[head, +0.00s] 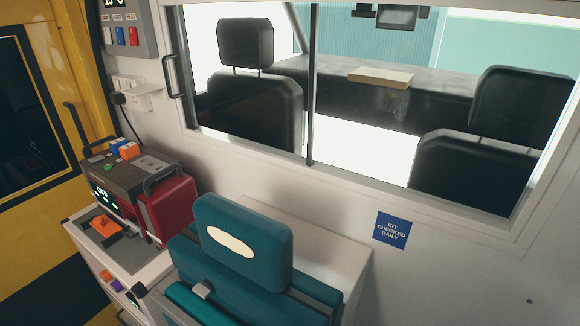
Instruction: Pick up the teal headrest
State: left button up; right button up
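The teal headrest (270,240) is in the lower middle of the head view. It is a rounded block with a pale cream oval (230,241) on its face. It sits just above the teal seat back (205,283), and any posts joining them are hidden. Neither of my grippers shows in this view, and nothing is seen touching the headrest.
A red case (168,208) and a grey monitor unit (125,180) stand on a white cabinet (70,236) to the left. A white ledge (330,255) lies behind the headrest. Beyond the window frame (310,90) are black seats (258,105).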

aim_at(259, 248)
jog(key=u, duration=0.05)
jog(key=k, duration=0.5)
jog(key=z, duration=1.55)
jog(key=i, duration=0.65)
jog(key=u, duration=2)
